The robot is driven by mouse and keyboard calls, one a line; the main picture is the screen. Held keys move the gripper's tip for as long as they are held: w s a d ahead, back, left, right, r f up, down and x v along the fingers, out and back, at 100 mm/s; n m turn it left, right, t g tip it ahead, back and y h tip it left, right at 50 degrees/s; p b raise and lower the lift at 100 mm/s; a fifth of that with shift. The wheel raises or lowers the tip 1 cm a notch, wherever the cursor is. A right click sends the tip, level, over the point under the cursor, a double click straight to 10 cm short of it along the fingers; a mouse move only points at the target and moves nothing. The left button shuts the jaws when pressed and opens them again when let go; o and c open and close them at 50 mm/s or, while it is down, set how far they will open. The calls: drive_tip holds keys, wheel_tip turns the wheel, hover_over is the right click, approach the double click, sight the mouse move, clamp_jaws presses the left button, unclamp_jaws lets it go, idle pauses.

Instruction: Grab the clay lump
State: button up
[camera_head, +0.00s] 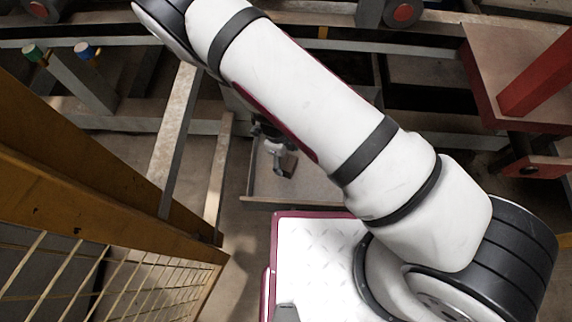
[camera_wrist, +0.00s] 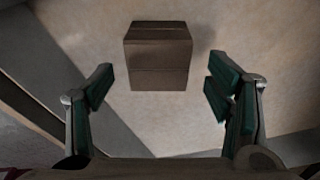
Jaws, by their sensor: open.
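A brown, box-shaped block (camera_wrist: 158,58) lies on a pale floor-like surface in the wrist view, at upper middle; it is the only lump-like thing there and appears to be the clay lump. My gripper (camera_wrist: 159,92) is open, with its dark green finger pads left and right of the block's near edge. Gaps show on both sides, and neither pad touches it. The block lies mostly beyond the fingertips. In the head view, the arm hides part of the area, and the block cannot be told clearly from the gripper end there.
A shallow tray-like bay with a low metal front edge (camera_head: 290,203) surrounds the spot below my gripper. A yellow-brown beam and railing (camera_head: 100,215) stand at left. A red bracket (camera_head: 535,75) is at right. Metal rails cross the back.

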sight(285, 161)
wheel_tip(285, 161, down, 5)
drive_tip(key=shift+s+d+r+b, duration=0.1)
drive_tip(key=shift+s+b, duration=0.05)
drive_tip(key=shift+b, duration=1.05)
drive_tip(key=c, duration=1.4)
drive_tip(key=shift+o, duration=0.2)
